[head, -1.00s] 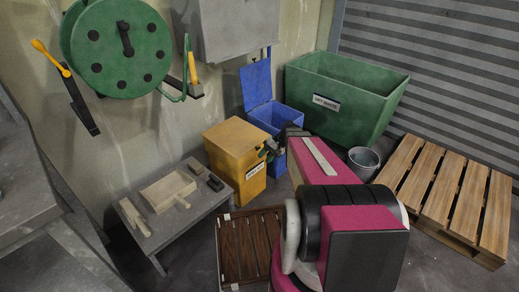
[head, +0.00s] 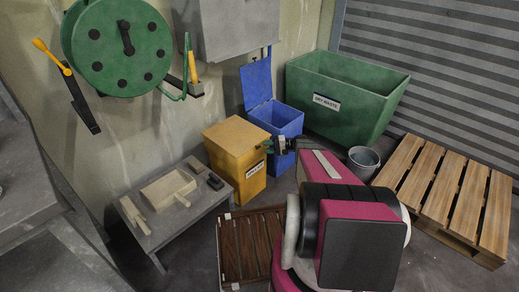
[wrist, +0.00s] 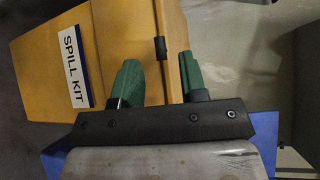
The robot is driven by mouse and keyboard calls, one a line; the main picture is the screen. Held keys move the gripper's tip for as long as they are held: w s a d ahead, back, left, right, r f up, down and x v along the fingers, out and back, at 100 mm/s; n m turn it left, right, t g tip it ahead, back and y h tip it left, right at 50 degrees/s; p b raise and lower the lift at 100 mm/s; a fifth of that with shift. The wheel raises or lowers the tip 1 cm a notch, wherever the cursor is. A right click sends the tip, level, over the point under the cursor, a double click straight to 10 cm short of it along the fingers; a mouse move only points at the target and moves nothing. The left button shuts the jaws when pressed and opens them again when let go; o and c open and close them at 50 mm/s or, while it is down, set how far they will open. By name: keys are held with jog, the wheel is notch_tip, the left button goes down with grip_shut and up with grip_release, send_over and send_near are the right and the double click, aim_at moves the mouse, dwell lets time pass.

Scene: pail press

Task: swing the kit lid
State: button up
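The yellow spill kit (head: 240,178) is a box standing on the floor by the wall, with its lid (head: 235,137) shut. Its front carries a SPILL KIT label, which also shows in the wrist view (wrist: 74,72). In the wrist view a small black catch (wrist: 161,49) sits at the lid's front edge. My gripper (head: 267,146) is at the kit's front right side, near the lid edge. One finger overlaps the yellow front; I cannot tell whether either touches.
An open blue bin (head: 276,122) stands just behind my gripper. A green dry waste skip (head: 340,105), a metal bucket (head: 362,162) and a wooden pallet (head: 440,200) are to the right. A low grey bench (head: 165,225) with tools and a dark slatted platform (head: 250,245) lie in front.

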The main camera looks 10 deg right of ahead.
jog(key=shift+w+a+f, duration=0.15)
jog(key=shift+w+a, duration=0.05)
jog(key=shift+a, duration=0.95)
jog(key=shift+w+a+f, duration=0.15)
jog(key=shift+a, duration=0.95)
grip_shut()
